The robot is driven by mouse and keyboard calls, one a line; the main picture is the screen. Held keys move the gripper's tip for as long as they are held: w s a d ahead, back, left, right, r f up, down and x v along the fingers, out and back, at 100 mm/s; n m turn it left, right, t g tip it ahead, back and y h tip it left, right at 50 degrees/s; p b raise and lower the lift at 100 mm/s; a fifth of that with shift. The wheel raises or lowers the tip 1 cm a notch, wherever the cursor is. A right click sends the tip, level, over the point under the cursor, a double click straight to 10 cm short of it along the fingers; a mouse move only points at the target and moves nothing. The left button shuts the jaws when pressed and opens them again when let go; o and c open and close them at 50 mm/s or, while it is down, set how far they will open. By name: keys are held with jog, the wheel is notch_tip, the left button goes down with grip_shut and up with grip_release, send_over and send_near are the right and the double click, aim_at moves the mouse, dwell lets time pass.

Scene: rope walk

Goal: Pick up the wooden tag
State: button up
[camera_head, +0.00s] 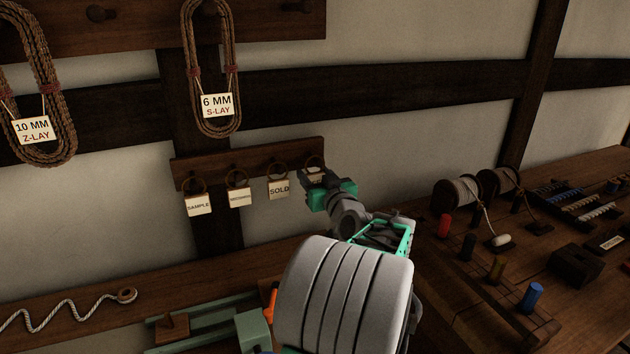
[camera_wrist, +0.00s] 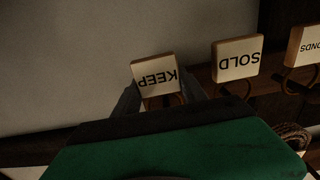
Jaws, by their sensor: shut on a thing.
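Several wooden tags hang from pegs on a small dark rack (camera_head: 230,165) on the wall. The tag marked KEEP (camera_wrist: 155,76) is between my gripper's fingers in the wrist view, and my gripper (camera_wrist: 158,98) is shut on it. In the head view my gripper (camera_head: 318,180) is at the rack's right end and mostly hides this tag. The SOLD tag (camera_head: 279,188) hangs just left of it; it also shows in the wrist view (camera_wrist: 237,58). The SAMPLE tag (camera_head: 198,204) and another tag (camera_head: 239,198) hang further left.
Rope coils marked 10 MM (camera_head: 32,130) and 6 MM (camera_head: 217,105) hang above. A bench below holds a white rope (camera_head: 60,313) and a green tool (camera_head: 215,325). At right, spools (camera_head: 457,195) and coloured pegs (camera_head: 532,297) crowd the bench.

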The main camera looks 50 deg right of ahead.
jog(key=shift+r, duration=0.6)
jog(key=shift+s+a+r, duration=0.1)
jog(key=shift+s, duration=0.2)
jog(key=b+v, duration=0.3)
jog(key=v, duration=1.4)
jog(key=shift+s, duration=0.15)
jog(key=shift+a, duration=0.15)
